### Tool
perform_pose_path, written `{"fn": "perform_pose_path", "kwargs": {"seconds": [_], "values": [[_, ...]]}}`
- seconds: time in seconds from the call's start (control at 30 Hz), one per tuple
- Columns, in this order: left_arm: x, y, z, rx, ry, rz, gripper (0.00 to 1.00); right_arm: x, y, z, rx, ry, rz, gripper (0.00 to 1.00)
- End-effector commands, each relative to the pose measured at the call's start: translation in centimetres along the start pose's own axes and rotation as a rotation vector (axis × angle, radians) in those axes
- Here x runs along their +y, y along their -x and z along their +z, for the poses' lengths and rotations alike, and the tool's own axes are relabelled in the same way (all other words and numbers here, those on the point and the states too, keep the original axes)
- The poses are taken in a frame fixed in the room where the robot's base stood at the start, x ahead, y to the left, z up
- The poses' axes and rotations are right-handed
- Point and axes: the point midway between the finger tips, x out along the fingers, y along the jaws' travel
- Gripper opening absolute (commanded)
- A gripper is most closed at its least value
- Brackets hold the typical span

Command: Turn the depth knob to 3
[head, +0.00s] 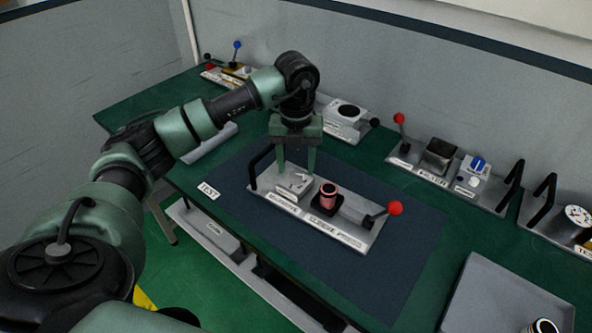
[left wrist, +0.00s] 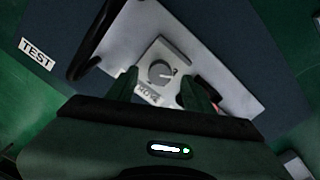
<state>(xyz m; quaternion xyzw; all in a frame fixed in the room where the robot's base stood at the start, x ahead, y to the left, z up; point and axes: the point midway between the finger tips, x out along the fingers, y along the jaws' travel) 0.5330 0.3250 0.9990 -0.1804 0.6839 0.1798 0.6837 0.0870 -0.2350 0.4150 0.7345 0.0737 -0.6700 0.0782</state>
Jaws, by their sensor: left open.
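The grey panel module (head: 350,237) lies on the dark blue mat marked TEST. A round grey knob (left wrist: 161,72) with a light pointer mark sits on a raised light block (left wrist: 172,52) of this module. The label beside the knob is partly hidden, so I cannot read it or the knob's setting. My left gripper (head: 296,172) points down over the knob in the head view, and its fingers hide part of it. In the left wrist view my left gripper (left wrist: 157,88) is open, its fingers apart on either side near the knob. My right gripper is not in view.
A red coil (head: 327,196) and a red-ball lever (head: 395,208) are on the same module, right of the knob. A black handle (head: 261,165) rises at its left end. More modules, including a blue knob (head: 478,163), stand along the back. The mat (head: 400,275) is clear in front.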

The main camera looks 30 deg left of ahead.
Motion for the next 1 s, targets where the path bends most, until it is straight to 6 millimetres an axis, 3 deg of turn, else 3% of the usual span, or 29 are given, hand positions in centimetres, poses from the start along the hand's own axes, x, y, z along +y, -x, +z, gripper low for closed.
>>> {"fn": "perform_pose_path", "kwargs": {"seconds": [0.2, 0.33, 1.0], "values": [[-0.1, 3.7, 0.1, -0.004, 0.001, -0.003, 0.52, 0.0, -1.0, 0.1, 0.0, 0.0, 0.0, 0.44], [0.0, 5.1, 0.1, -0.002, 0.0, -0.002, 0.52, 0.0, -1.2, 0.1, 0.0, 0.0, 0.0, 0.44], [0.0, 6.1, 0.0, -0.001, 0.0, 0.0, 0.52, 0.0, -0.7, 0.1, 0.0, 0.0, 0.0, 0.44]]}}
